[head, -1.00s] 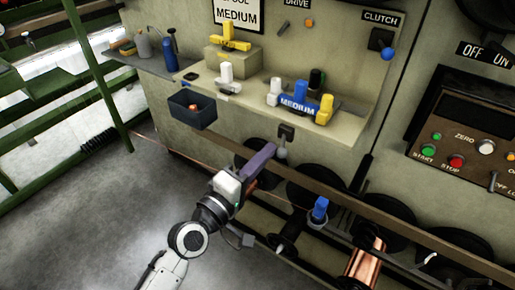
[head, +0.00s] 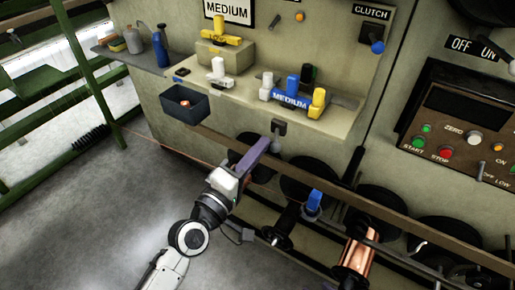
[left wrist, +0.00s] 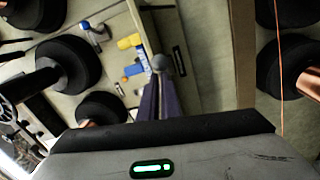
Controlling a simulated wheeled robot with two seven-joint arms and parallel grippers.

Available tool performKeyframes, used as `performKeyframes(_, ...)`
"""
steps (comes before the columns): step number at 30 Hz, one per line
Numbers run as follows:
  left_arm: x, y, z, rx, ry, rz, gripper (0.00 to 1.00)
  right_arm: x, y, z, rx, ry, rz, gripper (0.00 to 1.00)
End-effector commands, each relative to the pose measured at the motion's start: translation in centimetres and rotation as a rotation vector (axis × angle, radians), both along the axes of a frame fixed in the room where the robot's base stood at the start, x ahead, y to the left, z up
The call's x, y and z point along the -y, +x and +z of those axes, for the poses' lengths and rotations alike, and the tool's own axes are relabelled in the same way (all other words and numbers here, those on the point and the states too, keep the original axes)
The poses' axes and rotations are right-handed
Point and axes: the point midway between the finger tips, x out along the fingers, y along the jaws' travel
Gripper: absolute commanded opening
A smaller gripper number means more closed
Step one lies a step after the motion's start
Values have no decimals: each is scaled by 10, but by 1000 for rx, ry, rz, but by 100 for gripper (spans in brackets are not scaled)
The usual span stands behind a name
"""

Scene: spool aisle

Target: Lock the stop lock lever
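A short lever with a grey ball knob (head: 275,149) hangs from a black plate (head: 279,127) on the machine front; I take it for the stop lock lever, though no label on it is readable. My left gripper (head: 264,143), with purple fingers, reaches up to it from below left. In the left wrist view the grey knob (left wrist: 161,63) shows right at the tips of the fingers (left wrist: 160,90). The fingers are close together, with no object clearly between them. Whether they touch the knob I cannot tell. My right gripper is not in view.
A long rail (head: 340,186) runs below the lever, with black spools and a copper spool (head: 357,252) under it. A dark bin (head: 184,103) and a shelf with coloured blocks (head: 290,99) are above. A control panel (head: 462,130) is at the right.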

Motion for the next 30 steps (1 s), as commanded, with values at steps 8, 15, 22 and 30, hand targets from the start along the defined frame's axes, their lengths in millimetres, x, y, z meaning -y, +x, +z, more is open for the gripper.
performKeyframes(8,-5,-3,2,-9,-3,-31,0,0,-1,-3,-2,2,-1,31)
performKeyframes(15,-34,-24,5,-9,-8,-14,0,0,-2,-1,-4,3,-2,31)
performKeyframes(22,-35,-70,2,-5,-7,-10,0,0,-1,1,-2,1,-1,31)
performKeyframes(30,-34,-92,1,-1,-4,-10,0,0,-1,1,-1,0,-1,31)
